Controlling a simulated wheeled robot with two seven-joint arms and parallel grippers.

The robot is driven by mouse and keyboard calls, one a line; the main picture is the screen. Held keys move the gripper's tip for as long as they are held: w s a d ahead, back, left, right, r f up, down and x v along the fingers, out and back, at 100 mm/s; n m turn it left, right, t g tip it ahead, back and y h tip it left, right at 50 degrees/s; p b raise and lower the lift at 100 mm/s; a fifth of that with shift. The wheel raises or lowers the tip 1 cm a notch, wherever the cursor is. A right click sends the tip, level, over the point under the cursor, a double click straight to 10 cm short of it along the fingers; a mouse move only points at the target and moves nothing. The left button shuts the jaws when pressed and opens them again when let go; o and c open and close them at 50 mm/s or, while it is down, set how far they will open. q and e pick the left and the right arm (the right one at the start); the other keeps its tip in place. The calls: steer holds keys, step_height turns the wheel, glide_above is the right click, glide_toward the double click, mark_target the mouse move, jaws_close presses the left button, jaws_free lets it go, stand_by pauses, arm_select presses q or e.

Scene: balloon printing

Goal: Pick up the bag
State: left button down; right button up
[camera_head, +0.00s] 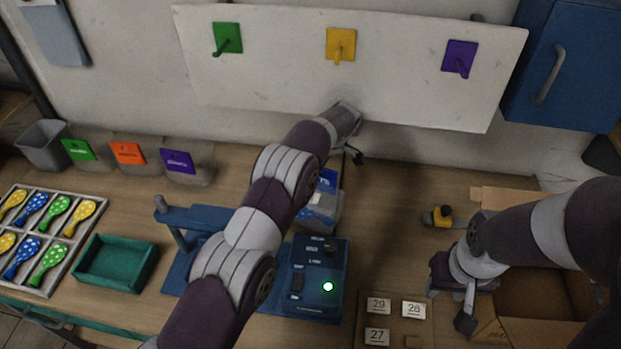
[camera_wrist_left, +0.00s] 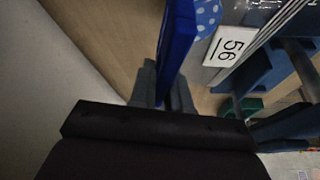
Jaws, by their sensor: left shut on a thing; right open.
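The bag (camera_head: 318,213) is small, with a blue upper part, a clear lower part and a white label. In the head view it stands behind the blue machine, partly hidden by my left arm. In the left wrist view my left gripper (camera_wrist_left: 162,92) is shut on a blue strip (camera_wrist_left: 177,45), which looks like the bag's top edge. My left fingers are mostly hidden in the head view. My right gripper (camera_head: 452,304) is open and empty near the number tiles.
The blue machine (camera_head: 325,262) with a lit button stands below the bag. A green tray (camera_head: 83,277) and balloon rack (camera_head: 12,238) are left. Number tiles (camera_head: 379,306) and an open cardboard box (camera_head: 552,331) are right. A white board (camera_head: 280,75) carries three coloured hooks.

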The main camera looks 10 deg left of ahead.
arm_select(q)
steer(key=s+d+r+b, duration=0.2)
steer(key=s+d+r, duration=0.2)
steer(key=d+r, duration=0.3)
steer(key=d, duration=0.4)
steer(key=shift+r+b, duration=0.3)
steer(key=shift+s, duration=0.1)
